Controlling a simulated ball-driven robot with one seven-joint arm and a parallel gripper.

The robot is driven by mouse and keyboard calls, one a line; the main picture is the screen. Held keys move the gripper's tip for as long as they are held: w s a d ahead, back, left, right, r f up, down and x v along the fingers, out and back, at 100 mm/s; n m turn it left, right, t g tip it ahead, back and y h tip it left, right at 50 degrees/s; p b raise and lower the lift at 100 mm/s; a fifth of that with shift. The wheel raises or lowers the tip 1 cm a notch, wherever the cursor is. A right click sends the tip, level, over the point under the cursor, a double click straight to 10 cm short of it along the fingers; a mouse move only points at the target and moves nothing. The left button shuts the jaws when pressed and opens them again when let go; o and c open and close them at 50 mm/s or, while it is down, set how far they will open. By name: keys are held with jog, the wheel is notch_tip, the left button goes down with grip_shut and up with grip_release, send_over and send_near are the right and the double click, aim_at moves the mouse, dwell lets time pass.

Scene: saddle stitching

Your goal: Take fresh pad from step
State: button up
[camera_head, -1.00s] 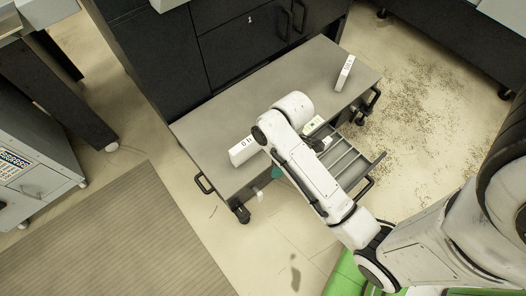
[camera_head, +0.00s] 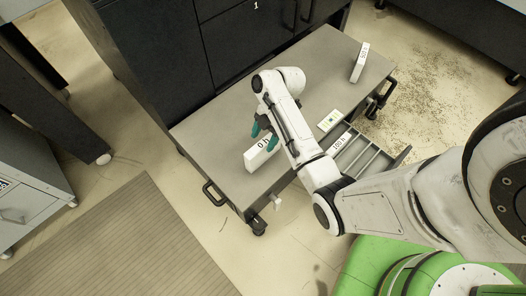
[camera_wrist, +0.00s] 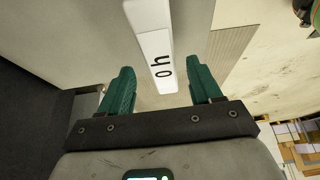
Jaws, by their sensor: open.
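The step (camera_head: 215,130) is a low grey wheeled platform. A white pad labelled "0 h" (camera_head: 262,154) stands on its top near the front left edge. My gripper (camera_head: 263,133) has teal fingers, open and empty, close above the pad in the head view. In the wrist view my gripper (camera_wrist: 162,78) has one finger on each side of the "0 h" pad (camera_wrist: 156,55), with visible gaps. The pad runs from between the fingers towards the top edge. I cannot tell how much height separates them.
Another white labelled pad (camera_head: 359,62) stands at the step's far right. A card with green marks (camera_head: 330,121) lies near the open compartmented drawer (camera_head: 372,162), which holds a white piece labelled "100 h" (camera_head: 341,142). Dark cabinets (camera_head: 240,45) stand behind.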

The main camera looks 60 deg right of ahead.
aim_at(262, 149)
jog(key=shift+s+d+f+b+x, duration=0.15)
jog(key=shift+b+x, duration=0.2)
jog(key=shift+x, duration=0.6)
jog(key=shift+s+d+b+x, duration=0.1)
jog(key=shift+b+x, duration=0.25)
jog(key=shift+x, duration=0.55)
jog(key=shift+s+d+f+b+x, duration=0.15)
jog(key=shift+b+x, duration=0.2)
jog(key=shift+x, duration=0.6)
jog(key=shift+w+f, duration=0.1)
jog(key=shift+f, duration=0.05)
jog(key=c, duration=1.1)
